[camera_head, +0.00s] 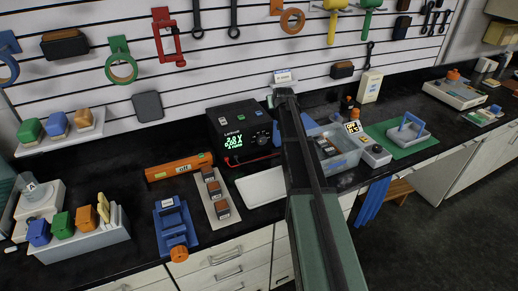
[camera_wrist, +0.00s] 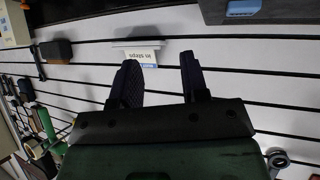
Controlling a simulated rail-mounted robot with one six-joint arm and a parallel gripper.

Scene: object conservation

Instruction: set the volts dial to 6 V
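The black power supply (camera_head: 240,132) stands on the dark bench against the slatted wall. Its green display seems to read 2.0 V with a smaller line below. Its dark knobs (camera_head: 262,138) are on the right of the front face; their markings are too small to read, and my arm passes close to their right. My gripper (camera_wrist: 158,60) is open and empty in the wrist view, its two dark fingers apart and facing the wall. The power supply's dial cannot be made out in the wrist view. In the head view the fingers cannot be made out clearly at my arm's far end.
A small label holder (camera_wrist: 140,52) on the wall is just beyond my fingers. A tray with dark blocks (camera_head: 216,193) and a white board (camera_head: 262,187) lie in front. A clear bin (camera_head: 342,160) is right of my arm.

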